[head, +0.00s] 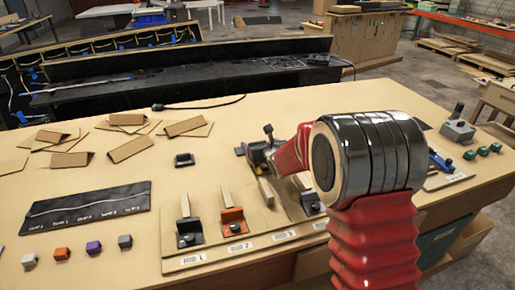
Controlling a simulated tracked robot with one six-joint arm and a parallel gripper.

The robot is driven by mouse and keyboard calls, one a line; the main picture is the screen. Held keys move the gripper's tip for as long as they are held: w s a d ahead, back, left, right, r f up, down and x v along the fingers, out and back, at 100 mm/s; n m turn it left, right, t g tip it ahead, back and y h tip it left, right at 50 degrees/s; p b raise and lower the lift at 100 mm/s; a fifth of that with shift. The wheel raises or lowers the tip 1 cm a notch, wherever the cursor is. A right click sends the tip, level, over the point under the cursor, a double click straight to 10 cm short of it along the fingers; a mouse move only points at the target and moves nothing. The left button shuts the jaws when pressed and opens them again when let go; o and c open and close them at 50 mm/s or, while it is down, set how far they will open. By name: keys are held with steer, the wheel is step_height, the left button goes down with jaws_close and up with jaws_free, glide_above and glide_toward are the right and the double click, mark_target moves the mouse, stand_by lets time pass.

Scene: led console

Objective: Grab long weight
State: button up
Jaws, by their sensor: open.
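No object is plainly recognisable as the long weight. Candidates by shape are the narrow light-wood bar (265,191) just below my gripper and the upright bars on the labelled stands. My gripper (257,153) is at the end of my red arm, above the middle of the table, small and dark. It is open, and I see nothing held in it. Its fingertips are hard to make out, and I cannot tell whether it touches the bar. My large metal joint and red sleeve hide the table to the right.
A black stand (188,228) and an orange stand (232,222) sit on a board at the front. Small coloured cubes (93,247) lie front left by a black mat (85,207). Folded cardboard pieces (130,148) lie behind. A grey joystick box (457,131) stands right.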

stand_by(0.4)
steer(key=shift+r, duration=0.1)
steer(key=c, duration=1.5)
